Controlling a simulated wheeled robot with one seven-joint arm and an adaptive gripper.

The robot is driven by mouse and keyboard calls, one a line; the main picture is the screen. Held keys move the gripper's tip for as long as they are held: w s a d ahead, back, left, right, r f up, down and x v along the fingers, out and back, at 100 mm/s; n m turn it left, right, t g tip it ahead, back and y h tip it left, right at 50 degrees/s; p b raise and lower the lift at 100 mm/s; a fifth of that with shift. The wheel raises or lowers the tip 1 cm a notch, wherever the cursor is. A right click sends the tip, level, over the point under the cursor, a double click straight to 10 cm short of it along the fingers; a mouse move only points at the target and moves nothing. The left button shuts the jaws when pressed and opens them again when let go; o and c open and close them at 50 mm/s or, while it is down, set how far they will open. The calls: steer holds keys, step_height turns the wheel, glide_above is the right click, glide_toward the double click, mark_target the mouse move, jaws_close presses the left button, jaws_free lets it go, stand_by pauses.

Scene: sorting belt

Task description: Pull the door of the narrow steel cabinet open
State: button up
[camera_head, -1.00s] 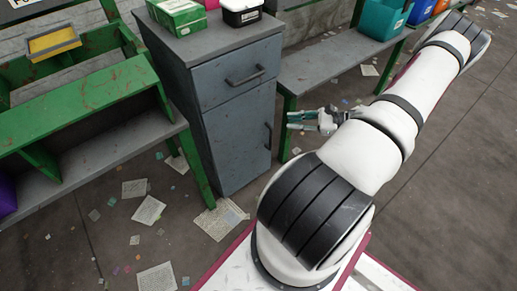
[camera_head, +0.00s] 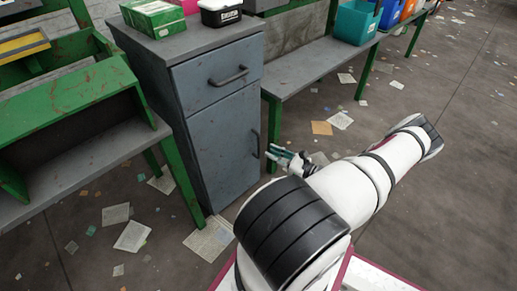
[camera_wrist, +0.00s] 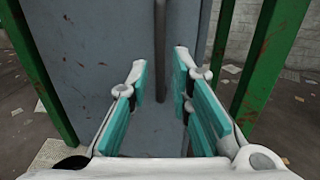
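The narrow steel cabinet is grey-blue, with a drawer (camera_head: 217,80) above a tall door (camera_head: 222,150). The door looks shut. Its dark vertical handle (camera_head: 256,144) is near the door's right edge. My gripper (camera_head: 276,153) is just right of the handle, at about the height of its lower end. In the wrist view, my gripper (camera_wrist: 161,72) is open, with teal pads on both sides. The handle (camera_wrist: 160,45) appears in the gap between the fingers, in front of the door (camera_wrist: 110,55). I cannot tell whether the fingertips reach around it. Nothing is gripped.
A green-framed bench (camera_head: 85,165) stands close on the cabinet's left. A grey bench (camera_head: 305,68) with a teal bin (camera_head: 355,22) is on the right, its green leg (camera_head: 273,130) near my gripper. A green box (camera_head: 152,17) sits on the cabinet. Papers litter the floor.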

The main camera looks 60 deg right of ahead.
mark_target(259, 156)
steer(key=w+b, duration=0.1)
steer(key=w, duration=0.6)
steer(key=shift+d+b, duration=0.15)
steer(key=shift+b, duration=0.25)
steer(key=shift+c, duration=0.6)
jaws_close()
